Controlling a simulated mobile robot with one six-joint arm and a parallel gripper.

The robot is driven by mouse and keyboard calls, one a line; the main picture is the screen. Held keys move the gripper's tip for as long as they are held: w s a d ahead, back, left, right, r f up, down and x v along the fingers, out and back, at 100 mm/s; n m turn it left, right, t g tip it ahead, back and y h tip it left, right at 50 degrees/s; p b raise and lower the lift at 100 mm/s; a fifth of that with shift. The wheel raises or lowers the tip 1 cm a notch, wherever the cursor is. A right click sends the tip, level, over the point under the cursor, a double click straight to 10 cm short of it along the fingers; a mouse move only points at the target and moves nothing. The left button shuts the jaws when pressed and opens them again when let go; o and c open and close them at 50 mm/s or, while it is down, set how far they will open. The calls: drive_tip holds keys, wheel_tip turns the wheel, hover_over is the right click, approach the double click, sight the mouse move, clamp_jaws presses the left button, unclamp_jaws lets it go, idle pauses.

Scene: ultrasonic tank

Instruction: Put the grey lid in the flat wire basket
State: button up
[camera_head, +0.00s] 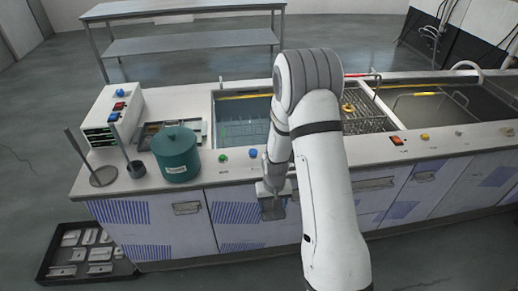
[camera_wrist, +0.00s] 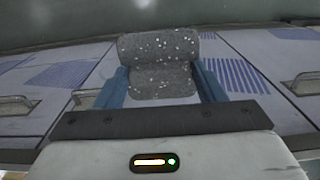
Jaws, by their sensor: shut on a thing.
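My gripper (camera_head: 272,205) hangs low in front of the counter's front panels. In the wrist view, the blue fingers of my gripper (camera_wrist: 161,86) are closed on the grey lid (camera_wrist: 160,62), a dark grey piece with white specks. In the head view the lid (camera_head: 272,210) is small and hard to make out below the gripper. A flat wire basket (camera_head: 368,122) sits in the counter's middle opening, right of my arm, with a yellow ring-like thing in it. My arm hides part of that area.
A water-filled tank (camera_head: 238,112) lies left of my arm, and a metal basin (camera_head: 440,108) lies to the right. A green pot (camera_head: 176,155), a stand (camera_head: 102,175) and a white control box (camera_head: 112,115) stand at the left. A black tray (camera_head: 85,252) of metal parts is on the floor.

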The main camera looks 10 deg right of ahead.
drive_tip(key=w+r, duration=0.4)
drive_tip(key=r, duration=0.9)
drive_tip(key=w+r, duration=0.4)
drive_tip(key=r, duration=0.8)
drive_tip(key=shift+r, duration=0.35)
